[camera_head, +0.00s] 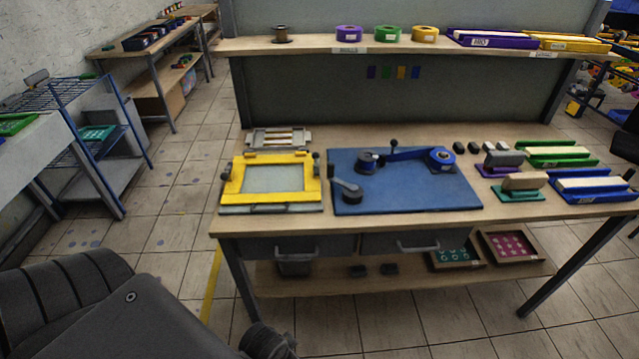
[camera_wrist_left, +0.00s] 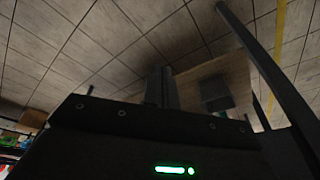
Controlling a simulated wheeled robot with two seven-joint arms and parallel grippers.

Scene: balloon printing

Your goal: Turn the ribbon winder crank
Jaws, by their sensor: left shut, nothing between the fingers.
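The ribbon winder is a flat blue board (camera_head: 410,190) on the bench in the head view. Blue ribbon (camera_head: 402,154) runs between a small dark spool (camera_head: 367,162) at its back left and a larger blue reel (camera_head: 441,159) at its back right. A dark crank-like arm (camera_head: 346,190) with a round end lies at the board's front left, and a black knob (camera_head: 394,143) stands upright at the back. My left gripper (camera_wrist_left: 162,86) is shut and empty in the left wrist view, over floor tiles and away from the winder. My right gripper is out of view.
A yellow-framed screen press (camera_head: 235,195) stands left of the winder. Squeegee-like blocks (camera_head: 524,181) and coloured trays (camera_head: 560,152) stand to the right. A shelf (camera_head: 330,46) with ribbon rolls crosses above. Drawer handles (camera_head: 296,254) project from the bench front.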

